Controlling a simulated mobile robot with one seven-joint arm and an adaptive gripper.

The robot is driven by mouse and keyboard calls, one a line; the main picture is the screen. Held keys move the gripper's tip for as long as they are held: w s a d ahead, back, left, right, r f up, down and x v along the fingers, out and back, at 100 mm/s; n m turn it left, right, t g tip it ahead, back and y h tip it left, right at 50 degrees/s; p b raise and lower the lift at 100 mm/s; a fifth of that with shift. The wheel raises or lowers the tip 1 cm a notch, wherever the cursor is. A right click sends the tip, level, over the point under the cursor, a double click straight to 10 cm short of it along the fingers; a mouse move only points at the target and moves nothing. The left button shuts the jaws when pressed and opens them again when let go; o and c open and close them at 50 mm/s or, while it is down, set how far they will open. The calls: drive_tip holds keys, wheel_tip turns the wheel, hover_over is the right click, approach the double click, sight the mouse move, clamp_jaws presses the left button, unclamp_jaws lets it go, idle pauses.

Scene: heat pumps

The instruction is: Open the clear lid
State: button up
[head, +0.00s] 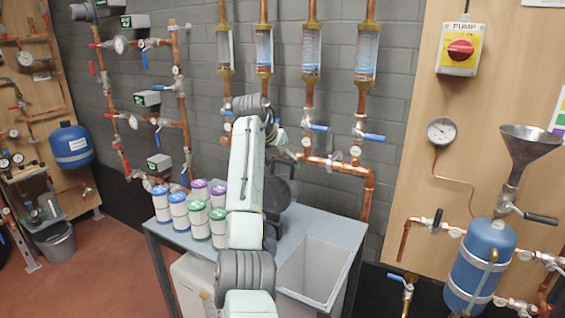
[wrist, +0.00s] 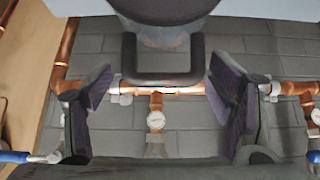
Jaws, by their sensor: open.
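A dark, rounded object (head: 281,190) stands on the grey table, partly hidden behind my arm in the head view. In the wrist view, a dark frame-like handle (wrist: 163,80) projects from it, with a pale, see-through patch (wrist: 163,40) inside the frame. This patch may be the clear lid; I cannot tell for sure, nor whether the lid is open or shut. My gripper (wrist: 160,112) is open, with one dark finger on each side of the handle's end and gaps between. It holds nothing. My arm largely hides the gripper in the head view.
Several white canisters (head: 200,220) with blue, green and purple lids crowd the table's left side. A grey open bin or sink (head: 313,268) is at the table's front right. Copper pipes (head: 340,165) with blue-handled valves run along the brick wall behind.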

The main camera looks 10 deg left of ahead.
drive_tip(key=v, duration=1.1)
drive_tip(key=shift+r, duration=0.4)
drive_tip(key=shift+s, duration=0.1)
